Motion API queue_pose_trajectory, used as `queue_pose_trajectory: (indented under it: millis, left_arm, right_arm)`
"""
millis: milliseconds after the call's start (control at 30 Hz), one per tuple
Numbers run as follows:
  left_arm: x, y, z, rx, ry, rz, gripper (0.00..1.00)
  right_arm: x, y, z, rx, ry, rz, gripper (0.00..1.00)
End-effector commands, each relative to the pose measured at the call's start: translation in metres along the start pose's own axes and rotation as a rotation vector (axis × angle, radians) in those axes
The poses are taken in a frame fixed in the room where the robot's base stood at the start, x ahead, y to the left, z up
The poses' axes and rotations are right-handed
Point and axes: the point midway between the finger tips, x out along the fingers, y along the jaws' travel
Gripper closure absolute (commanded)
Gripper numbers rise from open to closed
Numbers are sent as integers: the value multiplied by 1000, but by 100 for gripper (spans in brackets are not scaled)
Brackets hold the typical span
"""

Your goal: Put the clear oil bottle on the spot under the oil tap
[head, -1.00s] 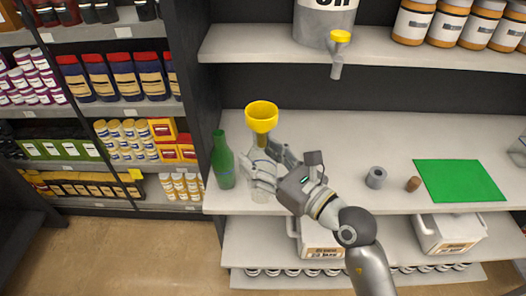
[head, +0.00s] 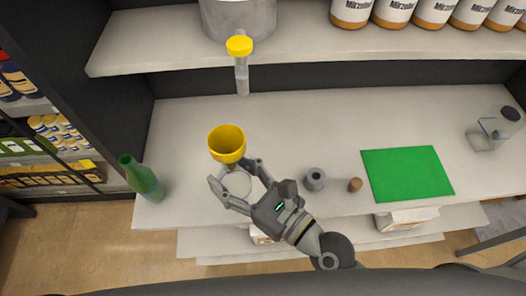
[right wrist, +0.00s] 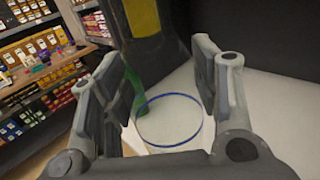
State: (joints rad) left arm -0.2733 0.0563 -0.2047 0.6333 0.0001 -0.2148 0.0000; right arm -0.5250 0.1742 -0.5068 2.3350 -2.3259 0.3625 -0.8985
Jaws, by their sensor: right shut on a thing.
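The clear oil bottle (head: 236,184) is see-through, with a yellow funnel (head: 227,143) on its top. My right gripper (head: 236,187) is shut around its body over the left part of the shelf. The oil tap (head: 241,75) has a yellow top and hangs from the metal oil drum (head: 238,18). The bottle is below and slightly left of it in the picture. I cannot tell whether the bottle touches the shelf. My left gripper is not in view.
A green bottle (head: 145,181) stands at the shelf's left edge. A grey ring (head: 315,178), a brown cork (head: 355,185) and a green mat (head: 407,174) are on the shelf (head: 330,115) to the right. A clear jar (head: 492,132) stands at the far right.

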Motion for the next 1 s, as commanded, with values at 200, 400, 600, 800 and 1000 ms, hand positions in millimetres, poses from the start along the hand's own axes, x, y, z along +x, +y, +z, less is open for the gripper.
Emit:
queue_pose_trajectory:
  millis: [200, 400, 600, 800, 1000]
  left_arm:
    - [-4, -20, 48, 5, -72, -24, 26]
    - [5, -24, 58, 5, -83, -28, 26]
    - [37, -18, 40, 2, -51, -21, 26]
    - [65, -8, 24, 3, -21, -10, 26]
    - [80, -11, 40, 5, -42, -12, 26]
  right_arm:
    - [14, -23, -11, -5, -2, -1, 94]
    - [35, -58, -32, -7, -3, -2, 94]
    - [50, -82, -55, -2, -3, -2, 94]
    - [60, -97, -77, -2, -3, -1, 94]
    - [66, -108, -88, -1, -3, -1, 94]
